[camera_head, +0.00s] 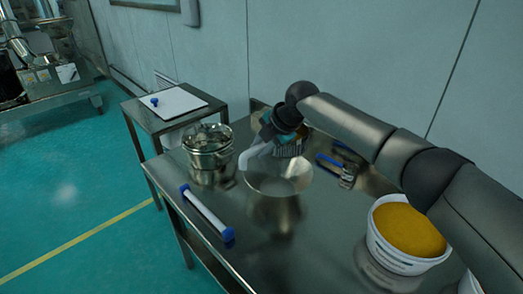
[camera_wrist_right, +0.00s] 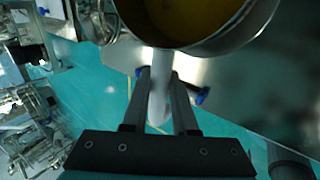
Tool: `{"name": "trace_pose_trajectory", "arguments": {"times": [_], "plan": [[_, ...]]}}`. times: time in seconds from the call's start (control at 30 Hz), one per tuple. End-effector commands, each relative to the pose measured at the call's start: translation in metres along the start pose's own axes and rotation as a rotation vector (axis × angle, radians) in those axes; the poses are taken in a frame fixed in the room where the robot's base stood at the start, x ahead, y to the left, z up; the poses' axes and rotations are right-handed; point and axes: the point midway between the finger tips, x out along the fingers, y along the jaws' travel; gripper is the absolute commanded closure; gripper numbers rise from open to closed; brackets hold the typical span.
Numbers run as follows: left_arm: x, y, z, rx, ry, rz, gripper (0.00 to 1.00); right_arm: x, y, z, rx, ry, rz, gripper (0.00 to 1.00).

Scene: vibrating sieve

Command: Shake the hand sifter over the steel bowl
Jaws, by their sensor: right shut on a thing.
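My right gripper (camera_wrist_right: 158,85) is shut on the white handle (camera_wrist_right: 160,95) of the hand sifter (camera_wrist_right: 255,18), a round steel cup with yellow powder inside in the right wrist view. In the head view the white handle (camera_head: 257,151) and the pale round sifter (camera_head: 280,177) show over the table, right of a shiny steel vessel (camera_head: 208,152) with side handles. That vessel may be the steel bowl. The gap between the sifter and the surface below is hard to judge. My left gripper is not in view.
A white tub of yellow powder (camera_head: 376,244) stands at the right on the steel table (camera_head: 310,240). A white bar with blue ends (camera_head: 207,214) lies near the left edge. Blue-handled tools (camera_head: 330,161) lie behind my arm. A side table (camera_head: 163,122) holds a white board.

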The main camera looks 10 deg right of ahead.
Motion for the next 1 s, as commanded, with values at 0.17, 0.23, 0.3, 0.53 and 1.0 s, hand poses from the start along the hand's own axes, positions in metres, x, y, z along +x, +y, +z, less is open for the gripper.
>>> {"name": "trace_pose_trajectory", "arguments": {"times": [0.17, 0.23, 0.3, 0.53, 1.0], "plan": [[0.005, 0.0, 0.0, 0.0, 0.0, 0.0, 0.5, 0.002, 0.004, 0.002, 0.0, -0.001, 0.003, 1.0], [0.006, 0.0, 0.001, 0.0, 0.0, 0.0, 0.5, 0.002, 0.005, 0.002, -0.001, 0.0, 0.003, 1.0], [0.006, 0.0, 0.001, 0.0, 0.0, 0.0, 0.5, 0.003, 0.005, 0.002, -0.001, 0.001, 0.002, 1.0], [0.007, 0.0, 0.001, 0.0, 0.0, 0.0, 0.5, 0.004, 0.005, 0.002, 0.0, 0.001, 0.002, 1.0], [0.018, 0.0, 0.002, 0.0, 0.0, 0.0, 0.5, 0.023, -0.008, 0.002, 0.001, 0.002, 0.003, 1.0]]}}
